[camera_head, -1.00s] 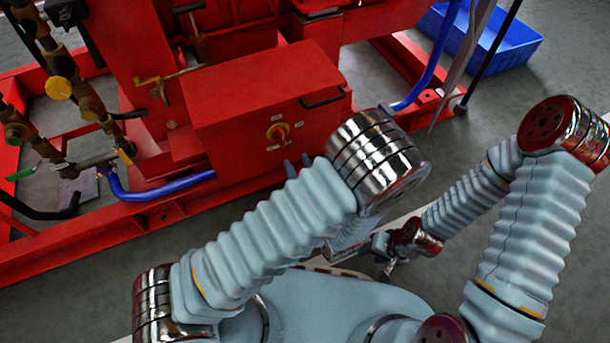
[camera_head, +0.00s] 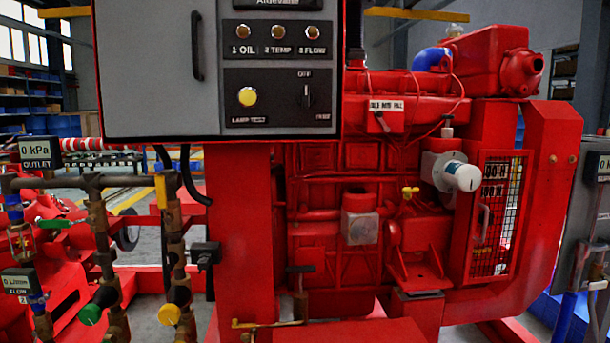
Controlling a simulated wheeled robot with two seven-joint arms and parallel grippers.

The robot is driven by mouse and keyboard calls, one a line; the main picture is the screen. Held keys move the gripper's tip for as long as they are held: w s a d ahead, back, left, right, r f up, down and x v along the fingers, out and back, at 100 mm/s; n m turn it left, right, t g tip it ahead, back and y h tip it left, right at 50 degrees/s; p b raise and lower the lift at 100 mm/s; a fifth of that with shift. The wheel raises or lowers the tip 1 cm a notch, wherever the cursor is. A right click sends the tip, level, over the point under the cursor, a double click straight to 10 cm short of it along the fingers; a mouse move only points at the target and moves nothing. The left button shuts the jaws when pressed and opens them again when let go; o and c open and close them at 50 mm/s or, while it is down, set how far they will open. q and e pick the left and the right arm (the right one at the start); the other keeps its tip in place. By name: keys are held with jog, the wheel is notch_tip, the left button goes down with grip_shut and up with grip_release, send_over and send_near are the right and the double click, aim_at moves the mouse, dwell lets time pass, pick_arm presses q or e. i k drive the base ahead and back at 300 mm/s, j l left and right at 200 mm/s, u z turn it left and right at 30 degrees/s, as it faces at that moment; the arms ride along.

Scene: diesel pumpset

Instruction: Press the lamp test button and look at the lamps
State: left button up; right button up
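All three look dull amber-brown; I see no bright glow. A rotary switch (camera_head: 307,97) marked OFF is right of the button. Neither of my grippers shows in this view.
The red diesel engine (camera_head: 340,230) stands below and right of the panel. Pipes with a green valve handle (camera_head: 90,314) and a yellow one (camera_head: 169,314) are at lower left. A mesh guard (camera_head: 495,215) is at right.

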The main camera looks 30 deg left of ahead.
aim_at(248, 97)
jog(key=u, duration=1.3)
